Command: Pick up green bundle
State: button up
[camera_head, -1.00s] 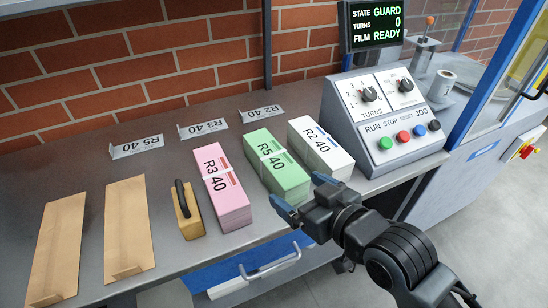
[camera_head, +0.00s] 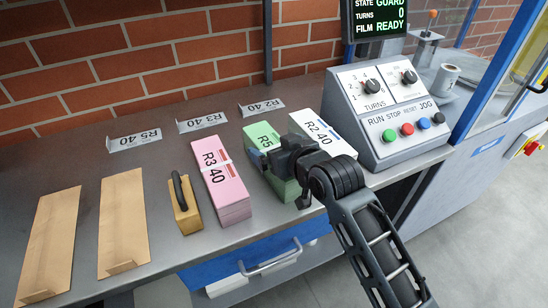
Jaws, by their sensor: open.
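The green bundle (camera_head: 262,137), marked R5, lies on the grey metal table between the pink and white bundles. My gripper (camera_head: 280,172) is over the front half of the green bundle and hides much of it. One blue-tipped finger shows at the bundle's left side, near the pink bundle; the other finger is at its right front. The gripper is open. I cannot tell whether the fingers touch the bundle.
The pink R3 bundle (camera_head: 220,175) is close on the left and the white R2 bundle (camera_head: 320,130) close on the right. A black-handled tan block (camera_head: 186,211) and two brown envelopes (camera_head: 124,222) lie farther left. The control box (camera_head: 388,115) stands at right.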

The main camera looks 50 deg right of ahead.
jog(key=shift+c, duration=0.4)
grip_shut()
jog(key=shift+r, duration=0.15)
dwell(0.4)
